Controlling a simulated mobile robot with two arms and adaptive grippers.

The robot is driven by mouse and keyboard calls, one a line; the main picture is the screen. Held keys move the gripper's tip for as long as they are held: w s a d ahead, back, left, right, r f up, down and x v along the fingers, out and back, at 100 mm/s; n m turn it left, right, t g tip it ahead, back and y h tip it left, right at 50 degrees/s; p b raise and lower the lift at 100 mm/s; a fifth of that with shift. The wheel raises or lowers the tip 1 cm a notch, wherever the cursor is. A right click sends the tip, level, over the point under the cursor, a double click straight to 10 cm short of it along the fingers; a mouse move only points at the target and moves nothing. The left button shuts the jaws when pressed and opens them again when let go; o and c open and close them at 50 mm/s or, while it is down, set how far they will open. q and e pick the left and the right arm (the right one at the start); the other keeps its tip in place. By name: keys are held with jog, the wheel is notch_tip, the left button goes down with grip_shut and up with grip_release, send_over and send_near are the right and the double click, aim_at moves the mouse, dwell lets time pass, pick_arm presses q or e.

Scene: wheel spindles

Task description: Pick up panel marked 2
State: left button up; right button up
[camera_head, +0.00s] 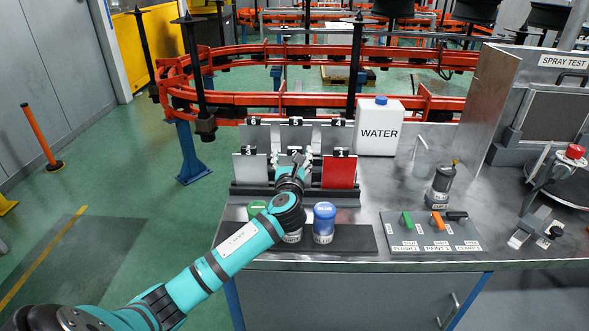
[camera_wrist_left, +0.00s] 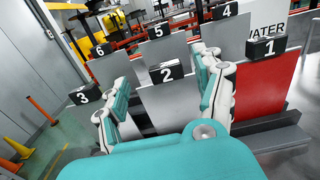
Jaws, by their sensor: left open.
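The panel marked 2 (camera_wrist_left: 172,103) is a grey plate with a black block numbered 2 on its top edge, upright in the wrist view's middle. My left gripper (camera_head: 292,159) is open in front of the rack and covers most of this panel in the head view. In the wrist view its white and teal fingers (camera_wrist_left: 163,78) stand on either side of the panel's number block. I cannot tell whether they touch it. The grey panel marked 3 (camera_head: 250,169) is on its left, and the red panel marked 1 (camera_head: 339,173) on its right.
A back row of grey panels numbered 4, 5 and 6 (camera_head: 256,136) stands close behind. A white water container (camera_head: 379,130) is to the right. A blue-lidded jar (camera_head: 324,222) and a green-lidded jar (camera_head: 257,208) stand in front. A lever panel (camera_head: 430,235) lies at right.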

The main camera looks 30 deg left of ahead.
aim_at(295, 149)
pick_arm(q)
jog(key=x, duration=0.4)
jog(key=shift+w+d, duration=0.15)
jog(key=shift+w, duration=0.2)
jog(key=shift+s, duration=0.1)
grip_shut()
